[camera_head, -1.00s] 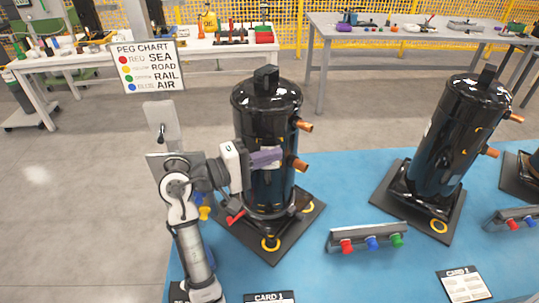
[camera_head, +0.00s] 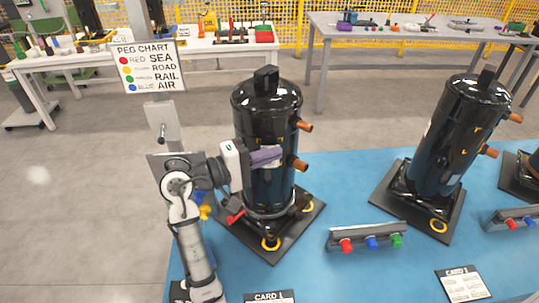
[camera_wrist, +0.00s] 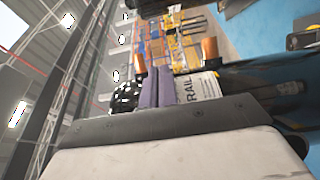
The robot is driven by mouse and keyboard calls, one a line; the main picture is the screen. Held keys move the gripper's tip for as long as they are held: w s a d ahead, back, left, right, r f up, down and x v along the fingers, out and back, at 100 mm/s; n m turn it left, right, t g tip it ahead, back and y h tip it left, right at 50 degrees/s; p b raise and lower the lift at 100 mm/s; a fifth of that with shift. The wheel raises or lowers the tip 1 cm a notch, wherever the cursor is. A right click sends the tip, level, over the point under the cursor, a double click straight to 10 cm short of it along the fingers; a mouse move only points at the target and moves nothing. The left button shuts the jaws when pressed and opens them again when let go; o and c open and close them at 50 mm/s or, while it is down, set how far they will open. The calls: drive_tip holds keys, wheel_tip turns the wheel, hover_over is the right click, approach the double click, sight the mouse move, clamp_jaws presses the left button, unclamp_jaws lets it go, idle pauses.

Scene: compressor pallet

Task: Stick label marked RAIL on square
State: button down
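My gripper (camera_head: 277,154) is at the upper side of the nearest black compressor (camera_head: 268,112), its purple fingers reaching across the front of the body. In the wrist view the two purple fingers (camera_wrist: 157,87) lie side by side with no clear gap and look shut. A white label marked RAIL (camera_wrist: 198,88) shows right beside the fingers, with smaller print under the word. It appears to lie against the dark compressor body (camera_wrist: 262,82); I cannot tell whether the fingers touch it. No square is visible. In the head view the label is not visible.
A peg chart (camera_head: 149,67) stands behind my arm, listing SEA, ROAD, RAIL and AIR by colour. A rack with red, blue and green pegs (camera_head: 368,239) stands on the blue surface (camera_head: 340,190).

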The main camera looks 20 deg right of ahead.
drive_tip(key=shift+w+d, duration=0.15)
drive_tip(key=shift+w, duration=0.4)
idle(0.4)
drive_tip(key=c, duration=1.6)
unclamp_jaws()
drive_tip(key=s+a+b, duration=0.1)
drive_tip(key=a+b, duration=0.3)
drive_tip(key=a, duration=0.9)
drive_tip(key=shift+a, duration=0.4)
drive_tip(key=shift+s, duration=0.1)
